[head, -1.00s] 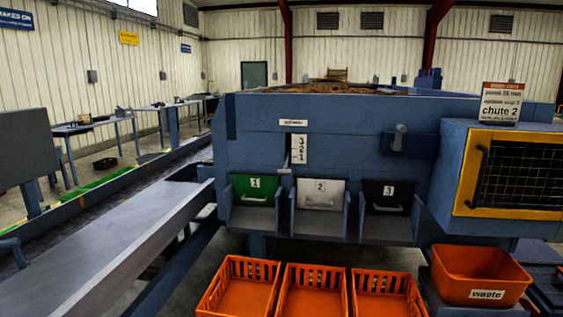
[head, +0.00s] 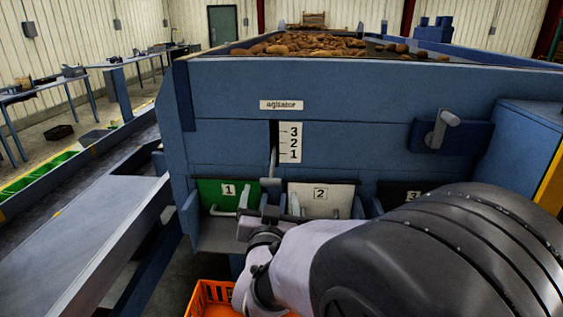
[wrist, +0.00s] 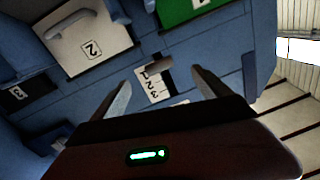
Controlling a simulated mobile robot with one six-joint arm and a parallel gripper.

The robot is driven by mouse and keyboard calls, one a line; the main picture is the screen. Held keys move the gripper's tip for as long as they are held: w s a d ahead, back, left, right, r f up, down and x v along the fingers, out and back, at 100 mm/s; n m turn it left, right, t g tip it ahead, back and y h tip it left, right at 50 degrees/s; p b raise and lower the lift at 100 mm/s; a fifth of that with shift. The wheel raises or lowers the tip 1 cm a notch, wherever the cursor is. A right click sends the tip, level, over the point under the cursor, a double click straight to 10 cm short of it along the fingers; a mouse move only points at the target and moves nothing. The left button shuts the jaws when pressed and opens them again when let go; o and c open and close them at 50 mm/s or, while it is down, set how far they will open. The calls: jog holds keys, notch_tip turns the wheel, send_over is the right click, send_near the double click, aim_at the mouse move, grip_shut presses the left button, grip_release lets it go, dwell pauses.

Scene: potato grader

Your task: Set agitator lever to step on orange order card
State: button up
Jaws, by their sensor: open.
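The agitator lever is a thin grey rod (head: 273,160) in a slot left of a white step plate (head: 290,143) marked 3, 2, 1 from top to bottom. Its lower end sits near the 1 end. In the wrist view the lever's grey handle (wrist: 160,64) shows beside the step plate (wrist: 155,90). My gripper (head: 268,200) is open and empty, in front of the chute doors just below the lever. In the wrist view my gripper (wrist: 161,80) has the handle between its fingers in the picture; no contact is visible. The order card is out of view now.
Green door 1 (head: 228,192) and white door 2 (head: 320,197) lie close behind my gripper; door 3 is mostly hidden by my arm. A grey handle (head: 443,128) sticks out at the right. An orange crate (head: 208,297) stands below.

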aim_at(271, 171)
jog(key=w, duration=0.9)
jog(key=shift+a, duration=0.15)
grip_shut()
jog(key=shift+r+p, duration=0.6)
jog(key=shift+p, duration=0.1)
jog(key=r+g+p, duration=0.1)
jog(key=r+p, duration=0.2)
jog(key=p, duration=0.3)
jog(key=r+g+p, duration=0.2)
jog(key=p, duration=0.5)
jog(key=s+r+g+p, duration=0.1)
jog(key=r+g+p, duration=0.1)
jog(key=p, duration=0.4)
jog(key=shift+r+p, duration=0.35)
jog(key=shift+r, duration=0.45)
jog(key=shift+w+r+g+p, duration=0.4)
jog(key=shift+r+p, duration=0.3)
jog(key=shift+p, duration=1.65)
jog(key=shift+w+r+g+p, duration=0.2)
jog(key=shift+r+g+p, duration=0.4)
jog(key=shift+p, duration=1.75)
jog(key=shift+r, duration=0.15)
